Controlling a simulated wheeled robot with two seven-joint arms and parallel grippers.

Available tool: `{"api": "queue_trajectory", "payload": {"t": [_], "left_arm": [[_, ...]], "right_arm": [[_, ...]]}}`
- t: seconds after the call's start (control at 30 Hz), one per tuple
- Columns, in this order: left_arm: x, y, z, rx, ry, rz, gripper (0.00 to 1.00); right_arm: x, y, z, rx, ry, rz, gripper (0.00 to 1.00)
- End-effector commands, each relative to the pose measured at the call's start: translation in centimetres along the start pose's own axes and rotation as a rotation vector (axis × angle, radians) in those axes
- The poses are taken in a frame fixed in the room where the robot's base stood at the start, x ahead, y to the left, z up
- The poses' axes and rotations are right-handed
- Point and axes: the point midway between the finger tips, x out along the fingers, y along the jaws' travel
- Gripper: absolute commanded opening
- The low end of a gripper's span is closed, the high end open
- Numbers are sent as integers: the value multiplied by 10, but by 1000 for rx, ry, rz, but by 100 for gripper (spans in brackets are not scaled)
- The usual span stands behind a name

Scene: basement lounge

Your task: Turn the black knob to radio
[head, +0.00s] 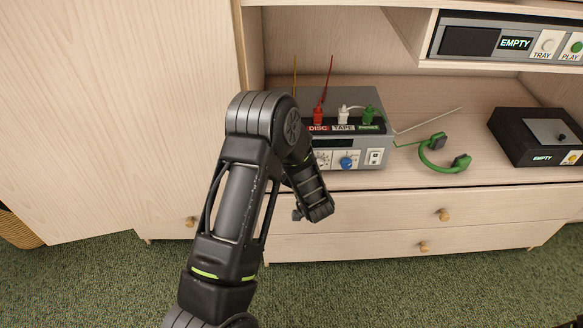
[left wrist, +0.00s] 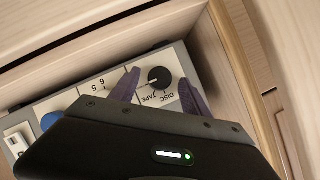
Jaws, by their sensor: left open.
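The black knob (left wrist: 159,77) shows in the left wrist view on the pale front panel (left wrist: 88,86) of a grey unit. Printed words DISC and TAPE, seen turned, lie beside it. A radio label cannot be read, and where the knob points is unclear. My left gripper (left wrist: 160,91) is open, with one dark finger on each side of the knob and visible gaps between. Whether it touches the knob cannot be told. In the head view the grey unit (head: 386,153) stands on the cabinet shelf, and my left arm hides its left part, the black knob and the gripper. My right gripper is not in view.
A blue knob (head: 347,163) is on the same panel. Red, white and green plugs (head: 368,116) stand on the unit. Green headphones (head: 437,152) and a black box (head: 537,136) lie to the right. A shelf player (head: 470,41) is above, drawers (head: 380,207) below.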

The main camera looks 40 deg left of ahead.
Motion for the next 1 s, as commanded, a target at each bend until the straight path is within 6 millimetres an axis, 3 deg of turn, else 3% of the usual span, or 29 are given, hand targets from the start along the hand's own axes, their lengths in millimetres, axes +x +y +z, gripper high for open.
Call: {"api": "queue_trajectory", "payload": {"t": [0.27, 0.63, 1.0], "left_arm": [[-17, 1, -1, 0, 0, 3, 55], [-72, 0, 0, 1, 1, 2, 55], [-78, 0, 0, 0, 0, 0, 55]], "right_arm": [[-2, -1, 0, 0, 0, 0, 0], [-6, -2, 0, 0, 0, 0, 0], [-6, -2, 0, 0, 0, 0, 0]]}}
